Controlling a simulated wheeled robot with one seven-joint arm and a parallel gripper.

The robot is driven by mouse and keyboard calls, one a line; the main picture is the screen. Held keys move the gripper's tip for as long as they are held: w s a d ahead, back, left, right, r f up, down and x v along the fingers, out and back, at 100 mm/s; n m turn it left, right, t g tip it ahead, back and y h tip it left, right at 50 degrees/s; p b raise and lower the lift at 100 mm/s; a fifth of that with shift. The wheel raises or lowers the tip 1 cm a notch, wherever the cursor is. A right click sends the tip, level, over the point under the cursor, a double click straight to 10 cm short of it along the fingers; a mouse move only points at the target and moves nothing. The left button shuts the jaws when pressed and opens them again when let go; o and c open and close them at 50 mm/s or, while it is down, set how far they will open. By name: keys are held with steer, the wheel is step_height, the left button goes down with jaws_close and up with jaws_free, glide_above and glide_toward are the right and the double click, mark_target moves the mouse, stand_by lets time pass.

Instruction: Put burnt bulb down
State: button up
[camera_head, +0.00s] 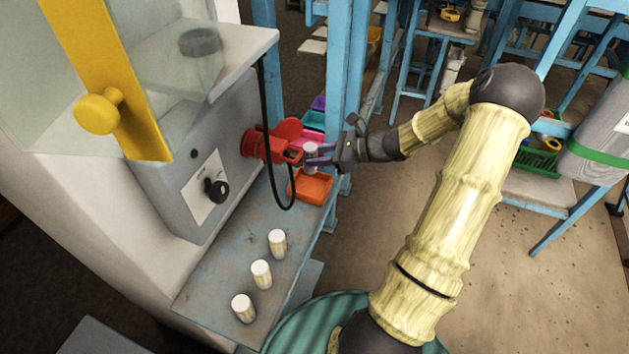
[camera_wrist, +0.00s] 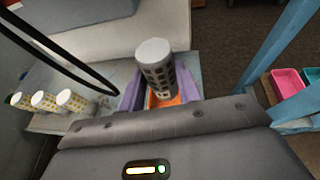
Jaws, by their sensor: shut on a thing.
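My gripper (camera_head: 318,157) is shut on a short white-capped cylinder, which I take for the burnt bulb (camera_head: 311,151). In the wrist view the bulb (camera_wrist: 158,70) stands roughly upright between my purple fingers (camera_wrist: 160,92) and has a dark, window-like pattern on its side. It is held above or in front of an orange tray (camera_head: 310,188), which shows partly below it in the wrist view (camera_wrist: 163,101). I cannot tell the exact gap between bulb and tray. My gripper is just right of a red fitting (camera_head: 270,143) on the grey machine.
Three white-capped, yellow-patterned cylinders (camera_head: 261,273) stand in a row on the blue-grey bench (camera_head: 222,285). A black cable (camera_head: 266,130) hangs in a loop left of my gripper. A blue post (camera_head: 342,70) stands close behind it. Pink and teal trays (camera_wrist: 288,79) lie beyond.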

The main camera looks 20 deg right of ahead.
steer(key=shift+w+f, duration=0.15)
steer(key=shift+f, duration=1.8)
steer(key=shift+f, duration=0.1)
steer(key=shift+f, duration=2)
steer(key=o, duration=1)
steer(key=v, duration=1.2)
steer(key=shift+f+b, duration=0.1)
steer(key=shift+b, duration=0.2)
